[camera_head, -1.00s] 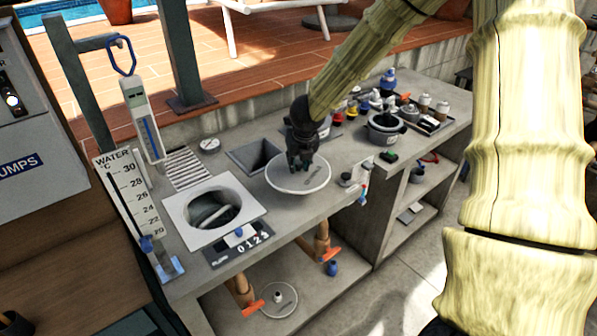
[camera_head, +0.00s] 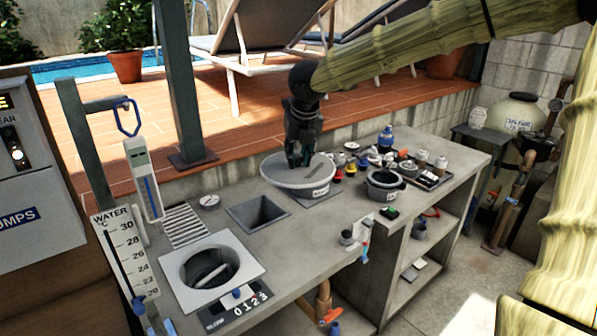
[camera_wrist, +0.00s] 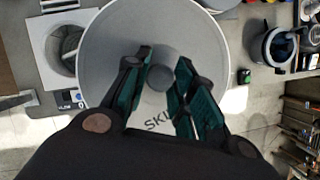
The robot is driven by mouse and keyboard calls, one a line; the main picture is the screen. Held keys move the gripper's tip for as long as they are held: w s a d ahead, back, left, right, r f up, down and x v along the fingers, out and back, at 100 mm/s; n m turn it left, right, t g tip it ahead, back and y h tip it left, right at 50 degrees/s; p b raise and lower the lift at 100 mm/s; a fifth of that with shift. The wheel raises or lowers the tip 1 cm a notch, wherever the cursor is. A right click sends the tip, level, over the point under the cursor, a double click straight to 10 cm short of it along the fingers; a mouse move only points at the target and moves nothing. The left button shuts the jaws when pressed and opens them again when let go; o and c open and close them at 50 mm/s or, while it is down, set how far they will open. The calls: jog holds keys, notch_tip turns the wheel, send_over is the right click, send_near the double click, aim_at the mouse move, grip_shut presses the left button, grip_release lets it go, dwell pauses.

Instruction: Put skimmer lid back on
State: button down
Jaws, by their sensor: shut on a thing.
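The skimmer lid (camera_head: 283,172) is a pale round disc with a small knob and dark lettering. My gripper (camera_head: 302,162) points down and is shut on its knob. In the wrist view, teal fingers (camera_wrist: 165,85) close around the knob over the lid (camera_wrist: 105,45). The lid hangs over the back middle of the counter, roughly level. The skimmer opening (camera_head: 186,268), a round hole in a pale square frame, is uncovered at the front left of the counter. A bar-like thing shows inside it. The frame's edge also shows in the wrist view (camera_wrist: 42,62).
A labelled container (camera_head: 318,192) shows under the lid's right edge; whether they touch is unclear. A square recess (camera_head: 258,214) lies between lid and skimmer opening. A dark pot (camera_head: 384,186) and several bottles stand right. A thermometer board (camera_head: 122,258) and holder (camera_head: 146,180) rise at left.

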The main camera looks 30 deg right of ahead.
aim_at(275, 164)
jog(key=shift+r, duration=0.5)
jog(key=shift+n, duration=0.5)
jog(key=w+a+f, duration=0.2)
jog(key=w+a+f+p, duration=0.1)
jog(key=w+a+f, duration=0.1)
jog(key=shift+w+a+p, duration=0.15)
jog(key=shift+a+p, duration=0.1)
jog(key=shift+p, duration=0.05)
jog(key=w+a+f+n+y, duration=0.2)
jog(key=a+f+n, duration=0.3)
jog(key=a+f, duration=1.6)
jog(key=shift+w+a+f, duration=0.25)
jog(key=shift+w+f, duration=0.3)
jog(key=shift+f, duration=0.15)
jog(key=shift+s+f, duration=0.1)
jog(key=shift+f, duration=0.2)
jog(key=shift+f+b, duration=0.35)
jog(key=shift+f, duration=0.15)
jog(key=shift+f, duration=0.3)
dwell(0.7)
